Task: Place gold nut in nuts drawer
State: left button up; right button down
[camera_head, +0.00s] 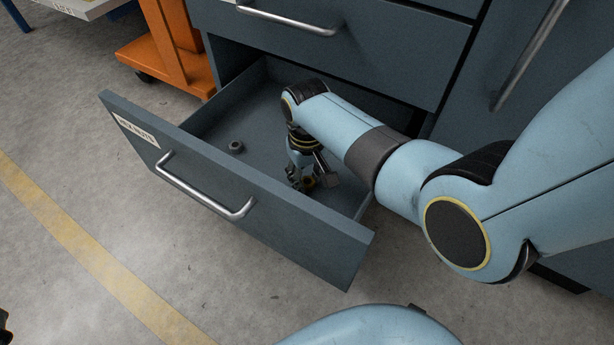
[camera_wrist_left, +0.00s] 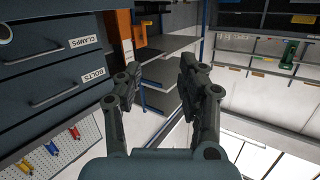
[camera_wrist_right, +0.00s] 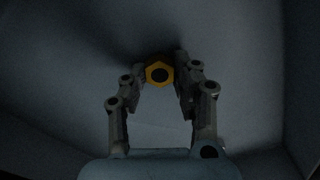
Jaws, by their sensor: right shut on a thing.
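The gold nut (camera_wrist_right: 159,73) is between the fingertips of my right gripper (camera_wrist_right: 160,76), which is shut on it, in the right wrist view. In the head view my right gripper (camera_head: 302,180) reaches down inside the open drawer (camera_head: 245,193), with the gold nut (camera_head: 309,182) low near the drawer floor. I cannot tell whether the nut touches the floor. The drawer has a label on its front that seems to read hex nuts, and a metal handle. My left gripper (camera_wrist_left: 160,85) is open and empty in the left wrist view, away from the drawer.
A dark grey nut (camera_head: 236,146) lies on the drawer floor, left of my right gripper. A closed drawer (camera_head: 345,45) is above. An orange cart (camera_head: 170,50) stands behind at the left. The left wrist view shows drawers labelled clamps and bolts (camera_wrist_left: 60,80) and shelves (camera_wrist_left: 165,72).

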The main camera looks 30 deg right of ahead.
aim_at(307, 180)
pick_arm(q)
jog(key=shift+w+r, duration=0.1)
jog(key=shift+r, duration=0.05)
pick_arm(e)
jog(key=shift+f, duration=0.1)
jog(key=c, duration=1)
grip_release()
pick_arm(q)
jog(key=shift+r, duration=0.1)
